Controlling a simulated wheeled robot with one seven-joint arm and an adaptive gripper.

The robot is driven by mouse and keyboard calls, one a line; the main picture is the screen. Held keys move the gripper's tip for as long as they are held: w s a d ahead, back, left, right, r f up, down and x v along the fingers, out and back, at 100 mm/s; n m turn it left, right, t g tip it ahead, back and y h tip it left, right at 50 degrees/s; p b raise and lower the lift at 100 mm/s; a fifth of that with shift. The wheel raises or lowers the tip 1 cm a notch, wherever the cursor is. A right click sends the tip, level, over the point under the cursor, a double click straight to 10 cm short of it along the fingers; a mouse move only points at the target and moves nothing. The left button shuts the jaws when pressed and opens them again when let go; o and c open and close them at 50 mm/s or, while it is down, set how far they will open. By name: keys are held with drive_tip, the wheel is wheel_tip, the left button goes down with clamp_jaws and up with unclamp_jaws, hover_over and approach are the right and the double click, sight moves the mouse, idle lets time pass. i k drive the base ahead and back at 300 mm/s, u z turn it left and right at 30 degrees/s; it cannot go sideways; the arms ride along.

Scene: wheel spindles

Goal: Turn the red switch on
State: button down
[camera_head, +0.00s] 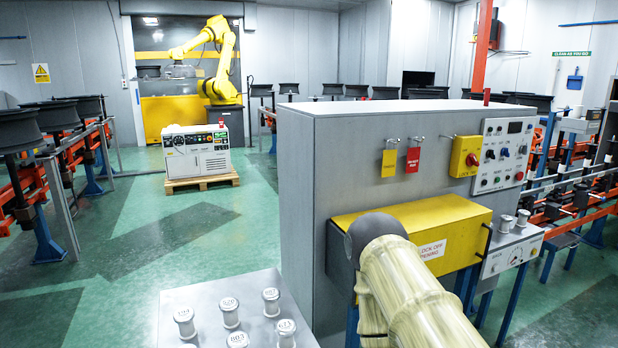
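A white control panel (503,156) is on the side of the large grey cabinet, right of centre. It carries a small dark display and several knobs. A small red knob (519,175) sits low on its right side. A yellow box (465,156) with a red round knob (472,160) is mounted just left of the panel. Which of these is the red switch, and its setting, are too small to tell. My arm, cream with a dark grey joint, rises from the bottom right, in front of the cabinet. My gripper is not in view.
The grey cabinet (310,200) bears a yellow cover (420,222) and hanging yellow and red tags. A grey surface (200,310) with several white spindles stands at the bottom left. Racks of wheels line the left and right. Green floor (180,235) is open at left centre.

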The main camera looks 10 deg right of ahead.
sight(471, 160)
drive_tip(key=z, duration=3.25)
drive_tip(key=i, duration=1.5)
drive_tip(key=u, duration=3.4)
